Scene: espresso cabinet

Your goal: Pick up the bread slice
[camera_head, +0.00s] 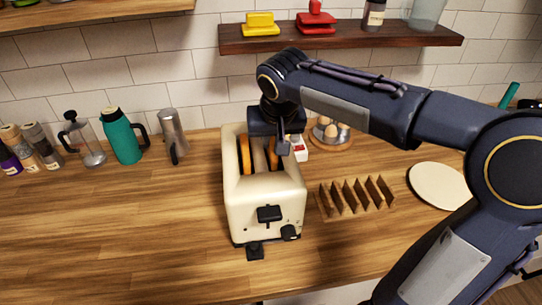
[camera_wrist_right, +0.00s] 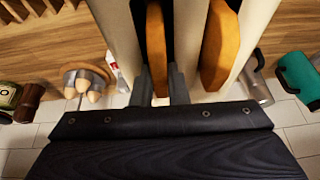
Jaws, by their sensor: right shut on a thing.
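The cream toaster (camera_head: 242,205) stands on the wooden counter, with its lever and knob facing me. Two browned bread slices stand upright in its slots. My right gripper (camera_head: 277,150) reaches down into the right-hand slot and is shut on the bread slice there (camera_head: 273,158). In the right wrist view, the fingers of my right gripper (camera_wrist_right: 161,85) lie on both sides of this bread slice (camera_wrist_right: 157,40). The other bread slice (camera_head: 245,155) stands in the left-hand slot; it also shows in the right wrist view (camera_wrist_right: 220,45). My left gripper is not in view.
A wooden toast rack (camera_head: 355,197) and a white plate (camera_head: 437,186) lie right of the toaster. Eggs on a round stand (camera_head: 333,133) are behind. A metal pitcher (camera_head: 173,132), teal jug (camera_head: 122,137) and French press (camera_head: 83,140) stand left. A shelf (camera_head: 345,40) hangs above. The front-left counter is clear.

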